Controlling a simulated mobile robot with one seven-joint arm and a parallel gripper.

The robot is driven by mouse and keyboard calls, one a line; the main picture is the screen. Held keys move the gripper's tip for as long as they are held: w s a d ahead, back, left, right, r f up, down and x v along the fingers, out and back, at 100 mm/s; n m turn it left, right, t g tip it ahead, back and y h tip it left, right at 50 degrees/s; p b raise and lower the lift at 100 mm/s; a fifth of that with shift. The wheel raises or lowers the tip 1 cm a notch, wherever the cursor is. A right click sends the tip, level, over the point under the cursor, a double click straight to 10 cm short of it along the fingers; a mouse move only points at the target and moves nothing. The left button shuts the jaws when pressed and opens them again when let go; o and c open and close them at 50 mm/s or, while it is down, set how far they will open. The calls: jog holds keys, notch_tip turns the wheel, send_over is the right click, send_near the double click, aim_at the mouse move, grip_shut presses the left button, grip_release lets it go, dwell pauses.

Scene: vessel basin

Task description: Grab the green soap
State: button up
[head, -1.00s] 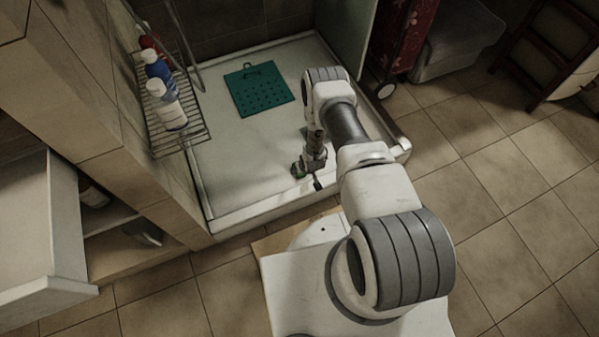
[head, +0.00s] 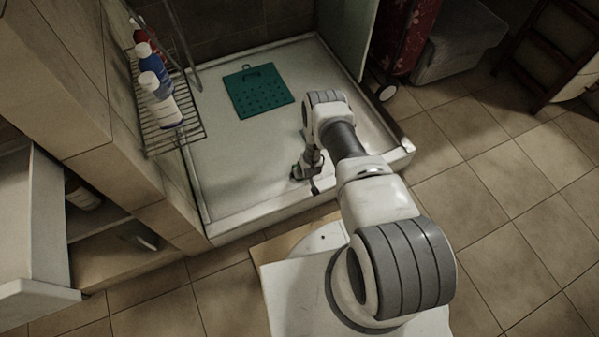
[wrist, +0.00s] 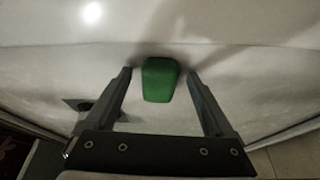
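The green soap (wrist: 160,79) is a small rounded block on the white shower tray in the wrist view. It lies between the two fingers of my gripper (wrist: 160,75), with a gap on each side. My gripper is open and holds nothing. In the head view my gripper (head: 306,178) is low over the front part of the tray, and I cannot make out the soap there.
The white shower tray (head: 225,160) has a raised front rim. A teal perforated mat (head: 258,92) lies farther back. A wire rack (head: 150,130) with several bottles hangs at the left. A drain (wrist: 82,104) shows beside the left finger.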

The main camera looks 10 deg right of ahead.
grip_shut()
jog(key=shift+r, duration=0.15)
